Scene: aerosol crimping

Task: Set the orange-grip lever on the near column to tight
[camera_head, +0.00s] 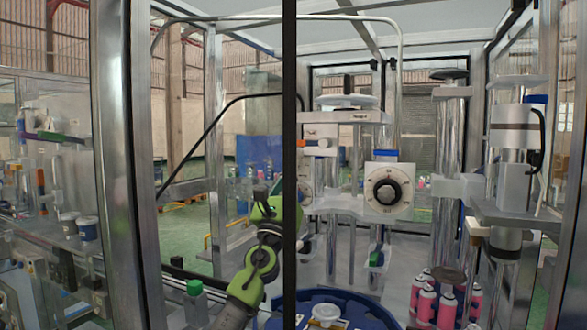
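A small orange grip (323,143) shows on a pale block high on the near column, just right of a dark vertical post. It looks like the lever's end; most of the lever and its setting cannot be made out. My green and grey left arm rises from the bottom, left of the post, and its upper end is partly hidden behind it. A small dark part, perhaps my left gripper (263,195), sits at the arm's top, below and left of the orange grip and apart from it. Its fingers are too small to read. My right gripper is not in view.
The dark vertical post (289,80) crosses the middle of the view. Pink cans (424,303) cluster at the lower right. A blue round table (380,318) and green-capped bottle (195,303) are below.

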